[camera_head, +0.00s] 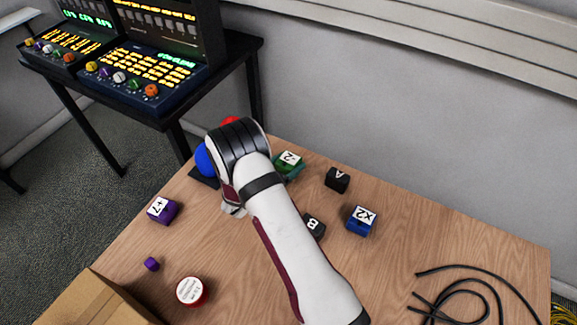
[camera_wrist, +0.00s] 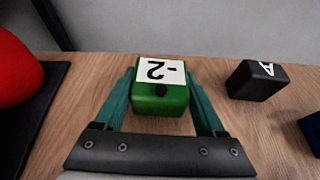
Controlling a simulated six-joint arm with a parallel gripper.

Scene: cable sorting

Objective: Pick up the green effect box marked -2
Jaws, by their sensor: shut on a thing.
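The green effect box (camera_wrist: 160,97) has a white top label marked -2, which reads upside down in the wrist view. It is on the wooden table between the two teal fingers of my gripper (camera_wrist: 160,92), which are shut on its sides. My fingers are hidden behind my arm in the head view. I cannot tell whether the box touches the table.
A black box marked A (camera_wrist: 257,80) stands close on the right. A red ball (camera_wrist: 18,68) on a dark base is on the left. A blue x2 box (camera_head: 361,221), a purple +7 box (camera_head: 162,210) and black cables (camera_head: 465,295) lie farther off. A wall runs behind.

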